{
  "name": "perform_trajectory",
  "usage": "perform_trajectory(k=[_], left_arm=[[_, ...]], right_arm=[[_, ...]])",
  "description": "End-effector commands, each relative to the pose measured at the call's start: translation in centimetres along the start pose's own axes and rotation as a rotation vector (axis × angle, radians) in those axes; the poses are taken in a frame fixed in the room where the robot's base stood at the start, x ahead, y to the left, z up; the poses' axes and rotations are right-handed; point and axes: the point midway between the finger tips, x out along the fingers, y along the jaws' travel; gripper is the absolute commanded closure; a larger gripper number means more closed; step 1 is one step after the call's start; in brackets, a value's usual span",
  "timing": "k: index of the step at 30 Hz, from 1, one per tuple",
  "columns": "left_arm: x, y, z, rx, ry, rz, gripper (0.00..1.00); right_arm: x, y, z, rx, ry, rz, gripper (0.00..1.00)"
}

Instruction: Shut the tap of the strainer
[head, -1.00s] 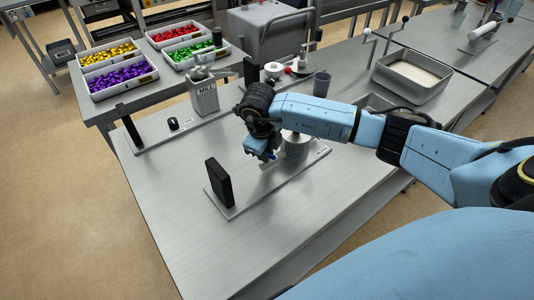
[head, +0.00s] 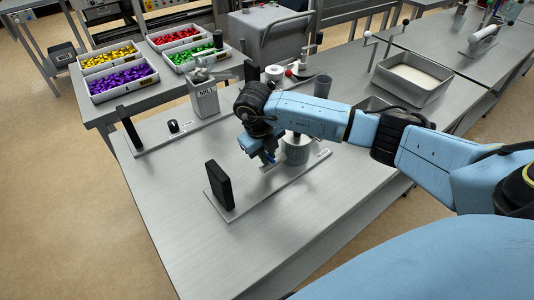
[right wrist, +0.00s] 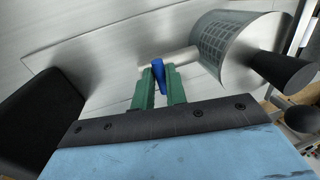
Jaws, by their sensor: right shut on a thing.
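The strainer (head: 296,150) is a grey cylinder with a grid of small holes, standing on a flat base plate. It also shows at the upper right of the right wrist view (right wrist: 225,42). A pale horizontal spout (right wrist: 180,56) runs from its side, and the blue tap handle (right wrist: 158,76) sits at the spout's outer end. My right gripper (head: 268,158) is low over the plate beside the strainer. In the right wrist view its green fingers (right wrist: 160,85) are shut on the blue handle, one on each side. My left gripper is not in view.
A black upright block (head: 219,186) stands at the near end of the base plate (head: 250,199). A metal can (head: 204,98) and a grey cup (head: 322,86) stand farther back. The table (head: 170,195) is clear at the left and front.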

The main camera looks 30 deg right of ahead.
Motion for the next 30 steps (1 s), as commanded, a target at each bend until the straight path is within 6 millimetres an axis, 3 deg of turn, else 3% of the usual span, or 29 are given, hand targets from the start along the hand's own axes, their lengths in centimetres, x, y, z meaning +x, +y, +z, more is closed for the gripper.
perform_trajectory(k=[5,6,10,20,25,30], left_arm=[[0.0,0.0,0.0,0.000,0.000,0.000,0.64],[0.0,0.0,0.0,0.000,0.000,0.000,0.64],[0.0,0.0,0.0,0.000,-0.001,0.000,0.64],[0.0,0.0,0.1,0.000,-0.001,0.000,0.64],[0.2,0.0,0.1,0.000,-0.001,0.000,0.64],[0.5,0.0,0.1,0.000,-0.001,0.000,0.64]], right_arm=[[-0.1,-0.1,0.0,0.001,-0.001,-0.001,1.00],[-0.1,-0.1,0.0,0.001,-0.001,-0.001,0.81],[0.0,0.0,0.0,0.000,-0.001,-0.001,0.65],[-0.4,0.0,0.1,-0.001,-0.002,0.000,0.65],[-2.7,-0.1,0.1,-0.001,-0.005,-0.001,0.65],[-6.6,0.0,0.1,-0.001,-0.006,0.000,0.65]])
